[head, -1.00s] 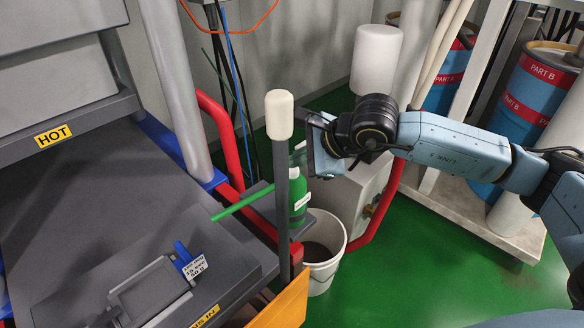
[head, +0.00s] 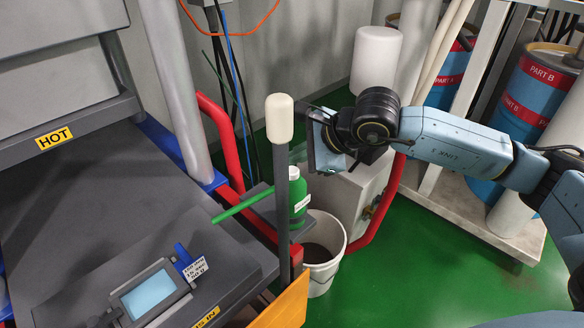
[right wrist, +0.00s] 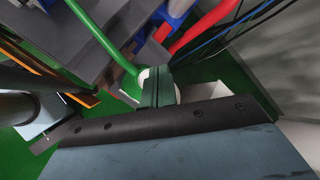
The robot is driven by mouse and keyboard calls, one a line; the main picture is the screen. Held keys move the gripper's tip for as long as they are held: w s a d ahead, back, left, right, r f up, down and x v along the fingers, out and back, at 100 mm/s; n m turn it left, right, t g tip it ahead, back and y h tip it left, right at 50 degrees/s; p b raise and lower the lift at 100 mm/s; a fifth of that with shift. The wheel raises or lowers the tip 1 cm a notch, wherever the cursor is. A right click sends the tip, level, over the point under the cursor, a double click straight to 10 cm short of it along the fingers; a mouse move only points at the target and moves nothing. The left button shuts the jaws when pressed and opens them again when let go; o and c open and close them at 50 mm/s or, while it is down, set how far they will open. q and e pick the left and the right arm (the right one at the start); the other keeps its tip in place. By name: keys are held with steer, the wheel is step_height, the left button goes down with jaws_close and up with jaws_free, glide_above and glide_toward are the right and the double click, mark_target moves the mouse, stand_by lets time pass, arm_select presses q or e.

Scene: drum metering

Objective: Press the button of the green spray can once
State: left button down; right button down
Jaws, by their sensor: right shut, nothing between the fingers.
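The green spray can (head: 299,195) stands upright behind the dark post, with a pale label on its side and a long green tube (head: 240,206) reaching left. My right gripper (head: 312,152) is just above and to the right of the can's top, shut and empty, and looks clear of it. In the right wrist view, its shut fingers (right wrist: 158,88) cover the middle of a round white shape; I cannot tell what that is. The green tube (right wrist: 105,45) ends near the fingers. The can's button is not clearly visible. My left gripper is out of view.
A white-capped dark post (head: 280,120) stands close in front of the can. A white bucket (head: 325,270) is below it. A red pipe (head: 375,215) curves beside the bucket. A lit pale-blue screen (head: 148,293) sits on the grey bench at lower left.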

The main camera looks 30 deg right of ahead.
mark_target(298, 172)
steer(key=shift+r+p, duration=1.2)
steer(key=shift+r, duration=1.3)
steer(key=shift+f, duration=0.1)
